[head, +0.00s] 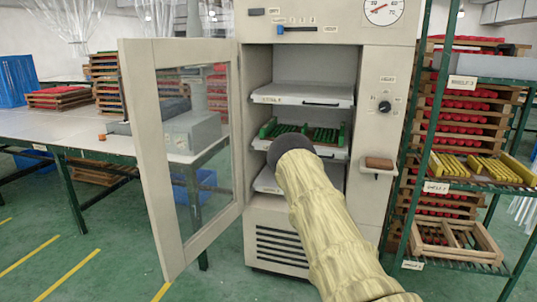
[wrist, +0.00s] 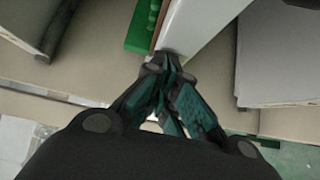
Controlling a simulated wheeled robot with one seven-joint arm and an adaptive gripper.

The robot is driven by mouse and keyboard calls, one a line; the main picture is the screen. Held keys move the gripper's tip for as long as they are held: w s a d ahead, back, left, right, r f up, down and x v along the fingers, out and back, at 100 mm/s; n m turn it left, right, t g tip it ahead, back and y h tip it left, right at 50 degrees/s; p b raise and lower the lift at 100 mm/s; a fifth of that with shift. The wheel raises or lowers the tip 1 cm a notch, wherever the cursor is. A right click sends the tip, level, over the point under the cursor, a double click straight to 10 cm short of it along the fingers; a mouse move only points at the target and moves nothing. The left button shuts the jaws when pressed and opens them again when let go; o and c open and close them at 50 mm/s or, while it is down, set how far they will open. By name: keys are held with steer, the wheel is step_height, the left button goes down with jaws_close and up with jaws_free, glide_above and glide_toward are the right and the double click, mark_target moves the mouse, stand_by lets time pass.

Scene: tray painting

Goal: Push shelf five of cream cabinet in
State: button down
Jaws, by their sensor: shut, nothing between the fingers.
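The cream cabinet (head: 375,130) stands ahead with its glass door (head: 143,130) swung open to the left. Inside are an upper white shelf (head: 303,95), a middle shelf (head: 332,152) bearing a green rack (head: 325,134) with red pieces, and a lower shelf (head: 265,181) partly behind my arm. The shelf labels are too small to read, so I cannot tell which is five. My gripper (wrist: 163,64) is shut and empty, its tips at the front edge of a white shelf (wrist: 195,28) with a green piece. I cannot tell whether they touch. My wrist hides the fingers in the head view.
A green rack (head: 447,190) with stacked trays and yellow pieces stands close on the right. A long table (head: 60,130) lies behind the open door. Green floor is free at the front left.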

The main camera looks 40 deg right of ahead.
steer(key=shift+w+d+r, duration=0.1)
steer(key=shift+d+r, duration=0.05)
steer(key=shift+r, duration=0.45)
steer(key=a+f+p+v, duration=0.1)
steer(key=a+v, duration=0.1)
steer(key=v, duration=1.1)
steer(key=shift+w+a, duration=0.25)
steer(key=shift+a, duration=0.2)
steer(key=shift+f, duration=0.1)
steer(key=shift+f, duration=0.1)
